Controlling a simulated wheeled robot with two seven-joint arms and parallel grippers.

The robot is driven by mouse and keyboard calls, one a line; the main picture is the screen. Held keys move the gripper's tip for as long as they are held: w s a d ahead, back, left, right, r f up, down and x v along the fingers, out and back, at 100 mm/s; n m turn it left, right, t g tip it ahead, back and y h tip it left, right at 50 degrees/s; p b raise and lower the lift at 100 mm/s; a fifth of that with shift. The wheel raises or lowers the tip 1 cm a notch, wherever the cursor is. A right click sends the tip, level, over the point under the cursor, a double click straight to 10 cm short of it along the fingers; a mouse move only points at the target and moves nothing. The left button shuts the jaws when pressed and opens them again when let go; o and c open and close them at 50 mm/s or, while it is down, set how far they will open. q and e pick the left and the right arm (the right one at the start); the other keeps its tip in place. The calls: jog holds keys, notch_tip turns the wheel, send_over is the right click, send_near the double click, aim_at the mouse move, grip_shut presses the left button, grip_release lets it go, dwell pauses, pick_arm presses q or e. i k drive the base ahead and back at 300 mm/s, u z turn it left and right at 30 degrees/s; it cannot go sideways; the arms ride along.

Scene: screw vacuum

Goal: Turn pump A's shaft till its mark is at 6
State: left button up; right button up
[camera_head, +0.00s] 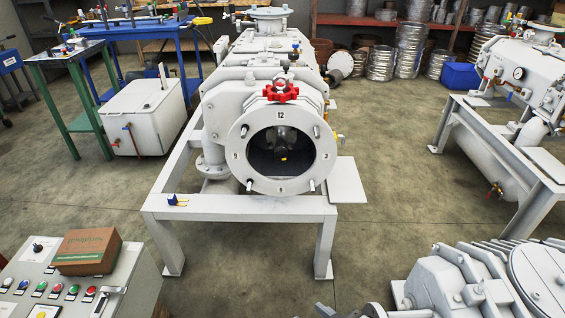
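A large grey pump (258,75) stands in the middle on a grey steel frame. I cannot read a letter A on it. Its front has a round flange (237,135) with a 12 at the top and other numbers around the ring; the lowest is small and hard to read. The opening inside the flange is dark. A small yellow mark (283,159) shows in it, a little below the centre. The shaft itself is mostly in shadow. A red star-shaped part (281,91) sits at the top of the flange. Neither of my grippers shows in the head view.
A small blue and yellow item (177,200) lies on the frame's left front corner. A control panel (40,275) bearing a cardboard box (87,251) is at the lower left. Other machines stand at right (530,75) and lower right (480,280). Bare floor lies between.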

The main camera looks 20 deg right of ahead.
aim_at(281, 138)
jog(key=z, duration=0.2)
jog(key=k, duration=0.35)
jog(key=u, duration=0.85)
jog(key=i, duration=1)
jog(key=z, duration=1)
jog(key=i, duration=0.75)
jog(key=z, duration=0.25)
